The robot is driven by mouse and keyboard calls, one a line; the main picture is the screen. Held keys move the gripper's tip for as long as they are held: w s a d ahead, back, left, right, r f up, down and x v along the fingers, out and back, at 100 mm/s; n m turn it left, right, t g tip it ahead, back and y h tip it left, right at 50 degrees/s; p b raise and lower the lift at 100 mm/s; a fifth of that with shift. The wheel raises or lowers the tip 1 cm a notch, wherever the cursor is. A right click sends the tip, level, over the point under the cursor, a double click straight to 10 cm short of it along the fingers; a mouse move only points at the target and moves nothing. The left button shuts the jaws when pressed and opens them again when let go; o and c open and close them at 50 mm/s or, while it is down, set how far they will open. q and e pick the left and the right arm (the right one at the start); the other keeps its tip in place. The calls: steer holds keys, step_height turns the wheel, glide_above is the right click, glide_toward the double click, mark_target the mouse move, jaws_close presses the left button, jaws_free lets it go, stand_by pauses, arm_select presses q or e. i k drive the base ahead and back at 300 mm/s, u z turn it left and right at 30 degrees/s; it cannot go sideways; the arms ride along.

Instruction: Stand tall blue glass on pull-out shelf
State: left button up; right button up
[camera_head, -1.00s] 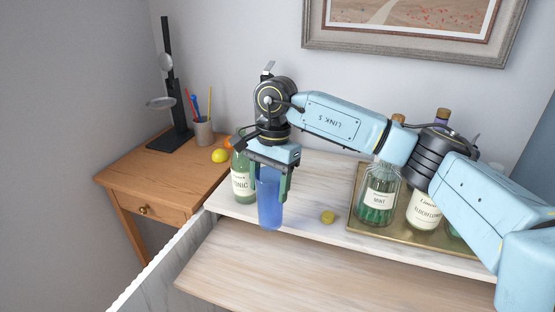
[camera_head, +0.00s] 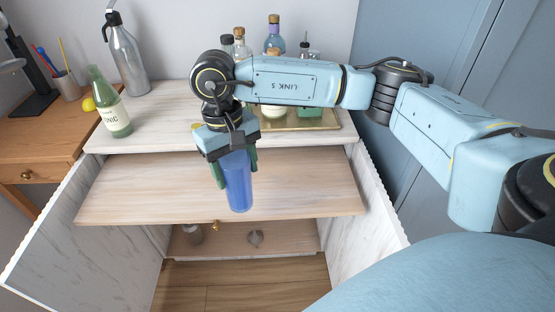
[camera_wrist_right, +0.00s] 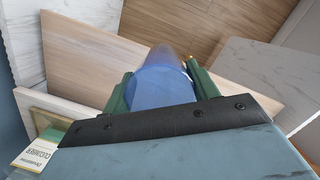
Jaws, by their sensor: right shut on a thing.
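The tall blue glass (camera_head: 238,185) is upright between the fingers of my right gripper (camera_head: 233,165), which is shut on it. In the head view it shows in front of the pull-out shelf (camera_head: 130,190), a light wooden board extended from the cabinet. I cannot tell whether the glass's base touches the board. In the right wrist view the glass (camera_wrist_right: 160,85) sits between the green fingers, with the pull-out shelf (camera_wrist_right: 85,60) beyond it. My left gripper is not in view.
A green tonic bottle (camera_head: 111,105) and a steel siphon (camera_head: 127,58) stand on the left of the upper counter (camera_head: 160,110). A brass tray (camera_head: 325,121) with several bottles is at right. Open cabinet doors flank the shelf. The shelf's left and right parts are bare.

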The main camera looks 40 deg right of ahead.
mark_target(182, 204)
steer(key=z, duration=0.3)
steer(key=k, duration=0.6)
steer(key=u, duration=0.7)
steer(key=i, duration=1.35)
steer(key=z, duration=0.55)
